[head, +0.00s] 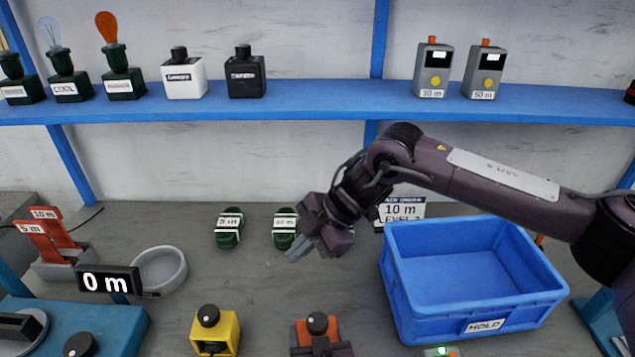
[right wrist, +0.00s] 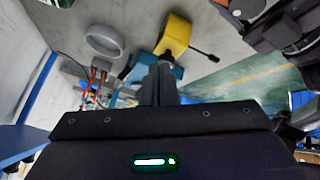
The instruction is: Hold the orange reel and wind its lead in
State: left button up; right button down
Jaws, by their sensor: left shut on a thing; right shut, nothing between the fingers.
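The orange reel (head: 301,334), a block with a black knob on top, is at the bottom middle of the head view. My left gripper (head: 322,350) is shut on it, and its dark jaws hide part of the reel's front. My right gripper (head: 297,250) is shut and empty, above the table behind the reel and apart from it. Its closed fingers show in the right wrist view (right wrist: 158,85). I cannot make out the orange reel's lead. A display (head: 109,281) at the left reads "0 m".
A yellow reel (head: 229,330) stands left of the orange one. A blue bin (head: 485,308) marked HOLD is at the right. Green labelled coils (head: 229,240), a grey ring dish (head: 159,270) and a card (head: 402,209) reading "10 m" stand behind. A blue shelf (head: 330,103) crosses above.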

aim_at(318, 324)
jog(key=shift+s+d+f+g+h, duration=0.15)
jog(key=shift+s+d+f+h, duration=0.65)
jog(key=shift+f, duration=0.95)
jog(key=shift+s+d+f+g+h, duration=0.1)
jog(key=shift+s+d+f+h, duration=0.35)
jog(key=shift+d+f+h, duration=0.75)
jog(key=shift+s+d+f+g+h, duration=0.15)
jog(key=shift+s+d+f+h, duration=0.75)
jog(key=shift+f, duration=1.35)
jog(key=shift+y, duration=0.4)
jog(key=shift+s+d, duration=0.55)
jog(key=shift+s, duration=0.2)
jog(key=shift+s+d, duration=0.15)
jog(key=shift+s, duration=0.4)
